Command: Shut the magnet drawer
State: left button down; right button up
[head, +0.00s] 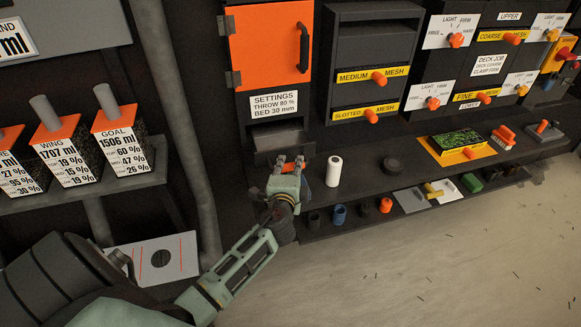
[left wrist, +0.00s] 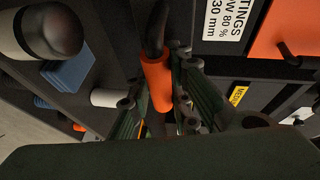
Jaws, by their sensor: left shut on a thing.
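The dark magnet drawer (head: 264,158) sits below the "SETTINGS" label in the cabinet under the orange door. It appears to stand out from the cabinet, with a lighter recess behind its front edge. My left gripper (head: 288,165) is at the drawer's front. It is shut on the orange-sleeved handle, which shows between the fingers in the left wrist view (left wrist: 156,83) on a dark curved bar. The fingers hide part of the handle. My right gripper is not in view.
Several small cups, one blue (head: 340,214), line the lower shelf. Labelled goal and wing canisters (head: 122,145) stand at the left.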

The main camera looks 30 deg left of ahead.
aim_at(276, 154)
pick_arm(q)
jog(key=w+a+b, duration=0.1)
jog(key=w+a, duration=0.1)
jog(key=a, duration=0.1)
jog(key=w+a+b, duration=0.1)
jog(key=w+a, duration=0.2)
jog(key=w+a+b, duration=0.1)
jog(key=w+a, duration=0.2)
jog(key=shift+w+a+f, duration=0.1)
jog(key=shift+w+a, duration=0.05)
jog(key=shift+a, duration=0.25)
jog(key=c, duration=1.6)
grip_release()
jog(key=shift+d, duration=0.15)
jog(key=v, duration=1.2)
